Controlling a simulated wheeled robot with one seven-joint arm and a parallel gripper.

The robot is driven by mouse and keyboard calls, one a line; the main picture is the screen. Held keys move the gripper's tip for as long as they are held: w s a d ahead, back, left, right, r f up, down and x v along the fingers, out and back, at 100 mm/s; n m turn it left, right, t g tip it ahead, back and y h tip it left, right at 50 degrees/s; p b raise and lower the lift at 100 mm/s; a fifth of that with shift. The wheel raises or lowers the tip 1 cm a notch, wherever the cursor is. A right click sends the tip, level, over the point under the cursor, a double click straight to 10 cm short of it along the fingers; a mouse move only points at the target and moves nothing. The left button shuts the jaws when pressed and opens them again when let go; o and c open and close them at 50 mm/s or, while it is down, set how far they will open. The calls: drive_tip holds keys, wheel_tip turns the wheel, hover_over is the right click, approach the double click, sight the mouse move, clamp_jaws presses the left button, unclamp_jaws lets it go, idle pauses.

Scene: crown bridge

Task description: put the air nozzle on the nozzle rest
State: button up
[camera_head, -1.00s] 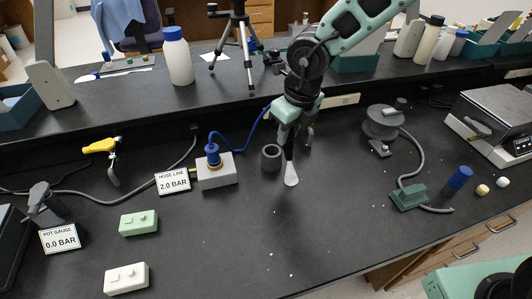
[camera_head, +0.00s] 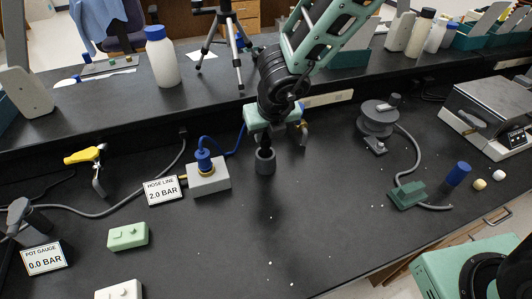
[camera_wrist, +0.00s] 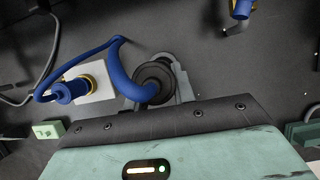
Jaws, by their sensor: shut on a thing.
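The nozzle rest (camera_head: 265,166) is a dark grey upright cup on the bench, right of the hose block. My gripper (camera_head: 265,140) is directly above it, shut on the air nozzle. The nozzle's pale tip is hidden in the head view, and the dark part in my fingers meets the cup's mouth. I cannot tell how deep the tip sits. In the wrist view, the blue hose (camera_wrist: 117,62) curves to the nozzle (camera_wrist: 149,90) between my grey fingers (camera_wrist: 155,88), over a dark round shape.
The hose block (camera_head: 208,178) with its blue-topped fitting and 2.0 BAR card (camera_head: 163,191) stands close left. A yellow-handled tool (camera_head: 84,155) and green box (camera_head: 128,236) are further left. A grey round device (camera_head: 378,118) stands right. The front middle bench is clear.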

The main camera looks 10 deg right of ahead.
sight(268, 144)
drive_tip(key=shift+f+b, duration=1)
drive_tip(key=shift+f, duration=1.25)
